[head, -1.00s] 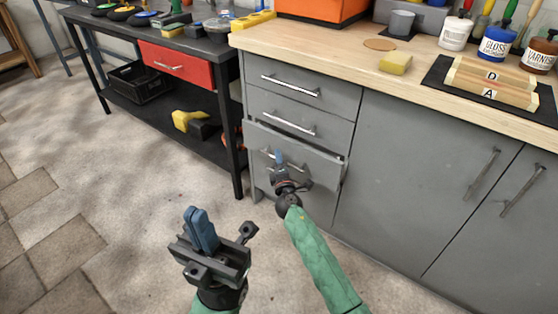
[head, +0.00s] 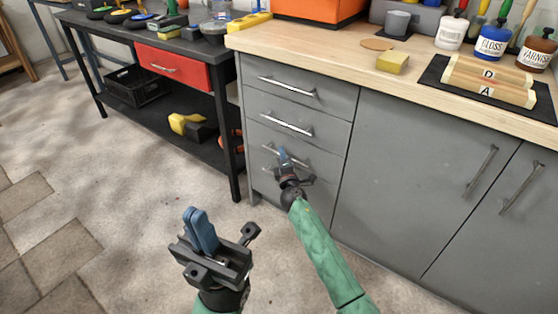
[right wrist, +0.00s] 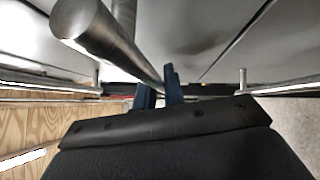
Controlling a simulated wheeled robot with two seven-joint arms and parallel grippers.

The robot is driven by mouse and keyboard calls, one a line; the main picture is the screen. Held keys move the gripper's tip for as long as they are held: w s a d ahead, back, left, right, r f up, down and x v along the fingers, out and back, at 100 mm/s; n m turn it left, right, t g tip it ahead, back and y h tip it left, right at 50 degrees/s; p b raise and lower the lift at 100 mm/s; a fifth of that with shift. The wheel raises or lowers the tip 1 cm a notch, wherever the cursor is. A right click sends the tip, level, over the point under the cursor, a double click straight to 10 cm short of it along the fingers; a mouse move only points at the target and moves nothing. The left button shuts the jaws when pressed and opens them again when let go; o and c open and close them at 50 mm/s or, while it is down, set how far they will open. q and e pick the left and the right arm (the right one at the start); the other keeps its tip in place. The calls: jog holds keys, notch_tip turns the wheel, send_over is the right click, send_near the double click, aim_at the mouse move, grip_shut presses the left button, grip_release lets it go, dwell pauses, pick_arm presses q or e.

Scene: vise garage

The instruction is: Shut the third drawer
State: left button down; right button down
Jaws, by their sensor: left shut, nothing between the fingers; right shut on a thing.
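The third drawer (head: 325,167) is in the grey cabinet, under two drawers with bar handles. Its front looks flush or nearly flush with the fronts above. My right gripper (head: 283,155) is at this drawer and partly covers its front. It is shut on the drawer's metal handle (head: 300,160). In the right wrist view, the blue fingers (right wrist: 160,92) meet at the far end of a thick metal bar (right wrist: 105,35). My left gripper (head: 195,215) is shut and empty, above the floor in front of the cabinet.
A wooden worktop (head: 330,50) with a yellow sponge (head: 392,62) and paint jars tops the cabinet. Cabinet doors (head: 430,170) are shut at the right. A black workbench (head: 200,48) with a red drawer (head: 172,68) stands at the left. The floor (head: 110,200) at the left is clear.

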jog(key=c, duration=1.6)
grip_release()
jog(key=shift+w+d, duration=0.15)
jog(key=shift+d, duration=0.05)
jog(key=shift+o, duration=0.6)
jog(key=shift+a, duration=0.1)
jog(key=v, duration=0.8)
jog(key=shift+w, duration=0.1)
